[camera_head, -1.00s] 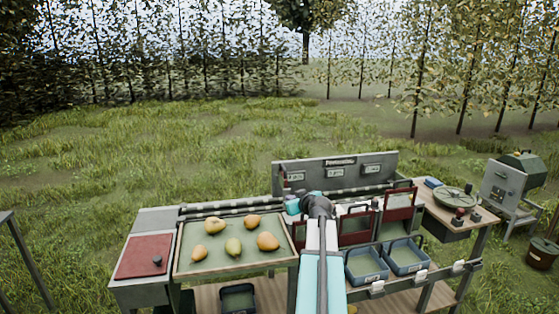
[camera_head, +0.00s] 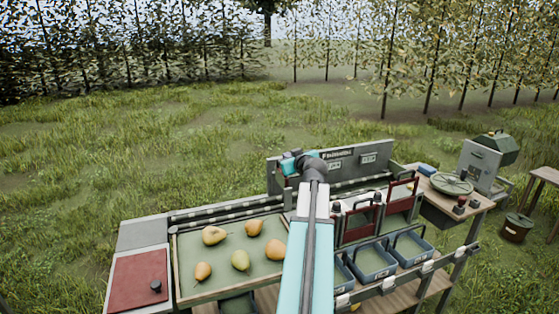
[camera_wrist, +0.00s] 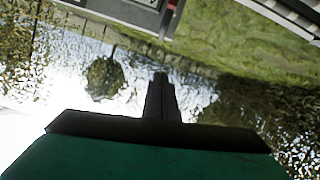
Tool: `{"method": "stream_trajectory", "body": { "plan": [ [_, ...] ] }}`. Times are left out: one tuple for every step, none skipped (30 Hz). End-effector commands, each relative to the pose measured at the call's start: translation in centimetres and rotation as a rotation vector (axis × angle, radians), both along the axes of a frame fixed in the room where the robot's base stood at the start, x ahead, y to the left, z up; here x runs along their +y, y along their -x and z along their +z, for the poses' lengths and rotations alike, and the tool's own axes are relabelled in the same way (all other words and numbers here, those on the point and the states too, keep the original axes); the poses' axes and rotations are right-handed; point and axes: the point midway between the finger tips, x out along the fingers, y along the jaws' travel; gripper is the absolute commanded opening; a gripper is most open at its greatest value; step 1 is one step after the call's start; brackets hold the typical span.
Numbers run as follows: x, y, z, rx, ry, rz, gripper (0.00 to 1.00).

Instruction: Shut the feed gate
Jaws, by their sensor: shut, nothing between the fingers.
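Two red-framed gates with dark handles stand on the sorting bench, a nearer one (camera_head: 359,224) and a farther one (camera_head: 401,203) that sits higher. I cannot tell which of them, if either, is the feed gate; my arm hides part of the bench to their left. My gripper end (camera_head: 300,160) is raised in front of the grey label panel, left of both gates and apart from them. In the wrist view my gripper's dark fingers (camera_wrist: 162,98) are together and empty, with grass, trees and sky beyond.
A tray (camera_head: 188,293) with several pears lies left of my arm. A red board (camera_head: 139,279) is at the bench's left end. Blue bins (camera_head: 372,262) hang at the front. The grey label panel (camera_head: 385,147) rises behind. A round scale (camera_head: 452,184) stands right.

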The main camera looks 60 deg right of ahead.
Motion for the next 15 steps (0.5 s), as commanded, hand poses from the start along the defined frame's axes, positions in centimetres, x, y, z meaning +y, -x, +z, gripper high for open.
{"method": "stream_trajectory", "body": {
  "plan": [
    [-0.16,0.23,0.04,-0.001,0.001,-0.004,0.00],
    [-0.22,0.32,0.04,-0.001,0.001,-0.005,0.00],
    [-0.28,0.41,0.02,0.000,0.001,-0.006,0.00],
    [-0.32,0.48,0.01,0.000,0.000,-0.007,0.00],
    [-0.37,0.53,0.01,0.000,0.000,-0.007,0.00],
    [-0.42,0.60,0.01,0.000,0.000,-0.008,0.00],
    [-0.45,0.63,0.00,0.000,0.000,-0.009,0.00],
    [-0.49,0.67,0.00,0.000,0.000,-0.009,0.00],
    [-0.54,0.70,0.00,0.000,0.001,-0.010,0.00],
    [-0.57,0.71,0.00,0.000,0.000,-0.011,0.00],
    [-0.62,0.69,-0.01,0.000,0.000,-0.011,0.00],
    [-0.69,0.66,-0.02,0.000,0.000,-0.011,0.00],
    [-0.75,0.61,-0.02,0.000,0.000,-0.011,0.00],
    [-0.83,0.54,-0.04,0.000,0.000,-0.011,0.00],
    [-0.95,0.42,-0.06,0.001,0.000,-0.012,0.00]
  ]
}}
